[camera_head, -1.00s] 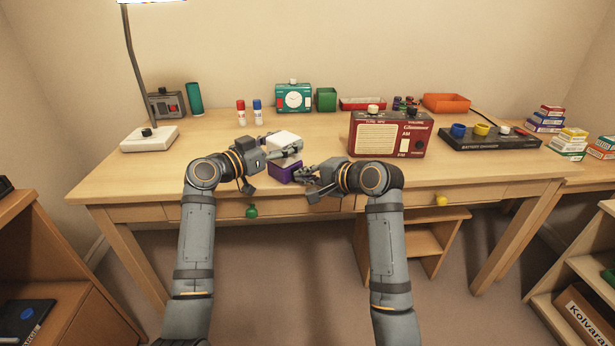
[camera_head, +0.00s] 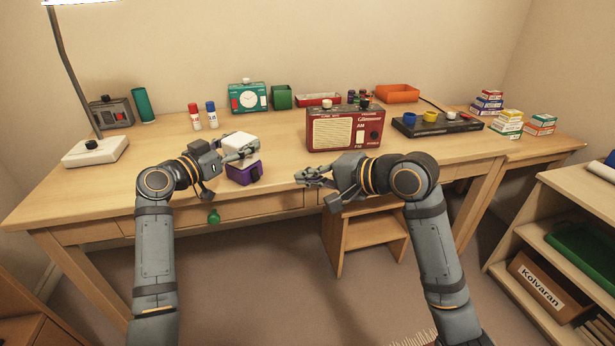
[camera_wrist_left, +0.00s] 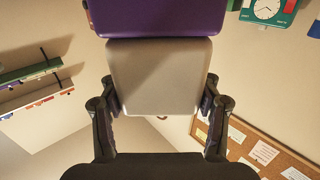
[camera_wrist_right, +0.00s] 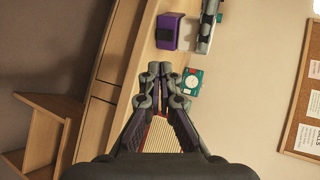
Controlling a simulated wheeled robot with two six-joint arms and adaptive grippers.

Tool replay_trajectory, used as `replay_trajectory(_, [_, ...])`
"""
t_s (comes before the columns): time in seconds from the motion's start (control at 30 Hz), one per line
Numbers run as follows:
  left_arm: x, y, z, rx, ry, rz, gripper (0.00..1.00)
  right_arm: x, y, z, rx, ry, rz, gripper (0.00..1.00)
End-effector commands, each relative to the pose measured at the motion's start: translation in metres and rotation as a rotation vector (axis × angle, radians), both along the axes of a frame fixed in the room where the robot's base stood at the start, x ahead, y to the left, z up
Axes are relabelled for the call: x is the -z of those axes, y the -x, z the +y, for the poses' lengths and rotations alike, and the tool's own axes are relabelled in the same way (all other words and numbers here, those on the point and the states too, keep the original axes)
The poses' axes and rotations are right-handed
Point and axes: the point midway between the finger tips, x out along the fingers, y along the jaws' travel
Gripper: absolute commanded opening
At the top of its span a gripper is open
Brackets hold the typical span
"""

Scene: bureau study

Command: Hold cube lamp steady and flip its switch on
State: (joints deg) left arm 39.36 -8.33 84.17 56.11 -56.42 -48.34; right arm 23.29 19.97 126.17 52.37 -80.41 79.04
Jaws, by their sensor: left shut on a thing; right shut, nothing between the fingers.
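The cube lamp has a white cube shade (camera_head: 240,139) on a purple base (camera_head: 243,173), near the desk's front edge. My left gripper (camera_head: 232,157) is shut on the shade. The left wrist view shows the pale shade (camera_wrist_left: 160,75) between the fingers, with the purple base (camera_wrist_left: 158,18) beyond it. The shade looks unlit. My right gripper (camera_head: 307,178) is shut and empty, to the right of the lamp and apart from it. The right wrist view shows its closed fingers (camera_wrist_right: 160,72) and the purple base (camera_wrist_right: 167,32) beyond. I cannot make out the switch clearly.
A red radio (camera_head: 345,128) stands behind my right gripper. A desk lamp's white base (camera_head: 95,152) is at left. Glue sticks (camera_head: 203,116), a teal clock (camera_head: 248,97) and a black battery board (camera_head: 437,124) stand farther back. Bare desk lies between lamp and radio.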

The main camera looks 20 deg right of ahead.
Motion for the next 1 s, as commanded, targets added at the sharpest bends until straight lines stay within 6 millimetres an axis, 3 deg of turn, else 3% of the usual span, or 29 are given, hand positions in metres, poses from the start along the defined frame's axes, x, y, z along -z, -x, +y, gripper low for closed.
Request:
replay_trajectory(0.23, [0.000, 0.000, 0.000, -0.001, -0.002, -0.001, 0.23, 0.001, 0.000, 0.000, 0.004, -0.010, 0.006, 0.00])
replay_trajectory(0.33, [0.000, 0.000, 0.000, -0.001, -0.002, -0.001, 0.23, 0.006, 0.000, 0.000, 0.038, -0.094, 0.057, 0.00])
replay_trajectory(0.73, [0.000, 0.000, 0.000, -0.001, -0.002, -0.001, 0.23, 0.041, 0.008, -0.005, 0.341, -1.021, 0.640, 0.00])
replay_trajectory(0.9, [0.000, 0.000, 0.000, -0.001, -0.001, 0.000, 0.23, 0.046, 0.011, -0.008, 0.394, -1.247, 0.793, 0.00])
replay_trajectory(1.0, [0.000, 0.000, 0.000, -0.001, -0.001, 0.000, 0.23, 0.047, 0.011, -0.009, 0.403, -1.294, 0.824, 0.00])
